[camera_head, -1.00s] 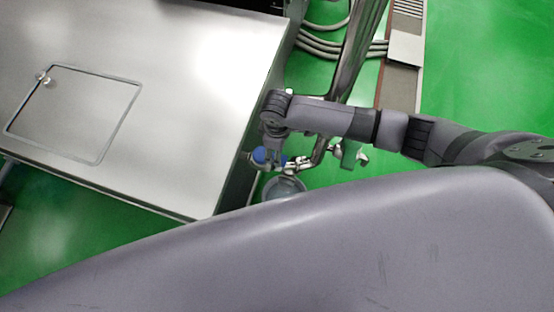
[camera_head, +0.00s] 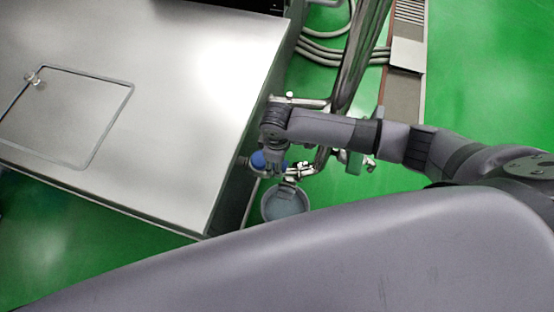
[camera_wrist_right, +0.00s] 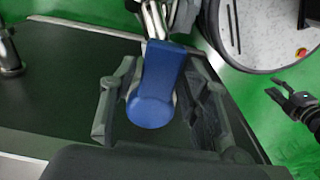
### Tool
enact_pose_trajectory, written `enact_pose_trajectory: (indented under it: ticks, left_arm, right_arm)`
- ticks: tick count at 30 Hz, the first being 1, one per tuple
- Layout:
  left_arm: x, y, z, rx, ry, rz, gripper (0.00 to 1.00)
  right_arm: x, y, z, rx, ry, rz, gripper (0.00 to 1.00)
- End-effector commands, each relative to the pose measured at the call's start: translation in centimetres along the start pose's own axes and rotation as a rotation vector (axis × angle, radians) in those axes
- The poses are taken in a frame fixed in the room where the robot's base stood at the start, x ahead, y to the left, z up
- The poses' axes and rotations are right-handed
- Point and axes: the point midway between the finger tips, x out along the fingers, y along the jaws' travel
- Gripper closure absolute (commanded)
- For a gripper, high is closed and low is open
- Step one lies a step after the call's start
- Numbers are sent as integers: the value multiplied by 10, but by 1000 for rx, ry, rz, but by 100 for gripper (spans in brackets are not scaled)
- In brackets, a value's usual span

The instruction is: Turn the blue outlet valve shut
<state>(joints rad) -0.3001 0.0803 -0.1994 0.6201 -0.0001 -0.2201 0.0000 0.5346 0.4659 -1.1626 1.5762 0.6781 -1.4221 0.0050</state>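The blue outlet valve handle (camera_head: 258,160) shows at the right side of the steel tank, partly hidden by my right gripper (camera_head: 272,164). In the right wrist view the blue handle (camera_wrist_right: 153,95) lies between the two fingers of my right gripper (camera_wrist_right: 158,112). The fingers are apart, one on each side of the handle, with a gap visible on the left. A dark gripper, seemingly my left one (camera_wrist_right: 290,106), shows small at the right edge of that view; its finger opening is unclear. It is not seen in the head view.
The steel tank (camera_head: 150,60) with a hatch fills the left. A grey bucket (camera_head: 285,203) stands on the green floor below the valve. Steel pipes (camera_head: 355,60) and hoses (camera_head: 318,52) run behind my right arm. Open green floor lies at the right.

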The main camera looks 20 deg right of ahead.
Motion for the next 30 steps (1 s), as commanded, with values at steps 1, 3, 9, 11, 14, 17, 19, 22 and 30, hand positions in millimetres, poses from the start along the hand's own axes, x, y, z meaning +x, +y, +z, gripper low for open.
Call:
enact_pose_trajectory:
  ticks: [1,3,9,11,14,17,19,22,30]
  left_arm:
    - [0,0,0,0,0,0,69]
    - [0,0,0,0,0,0,69]
    - [0,0,0,1,0,1,69]
    - [0,1,0,1,0,1,69]
    - [0,1,0,1,0,1,69]
    - [0,1,0,1,0,1,69]
    - [0,1,0,1,0,1,69]
    - [0,1,0,1,0,1,69]
    - [-1,1,0,1,0,1,69]
  right_arm:
    - [0,0,0,0,0,0,63]
    - [0,0,0,0,0,0,68]
    - [0,0,0,0,0,0,81]
    - [0,0,0,0,0,0,85]
    - [0,0,0,0,0,0,92]
    - [0,0,0,0,0,0,98]
    - [0,0,0,0,0,0,100]
    - [0,0,0,0,0,0,100]
    - [0,-1,0,4,0,-1,100]
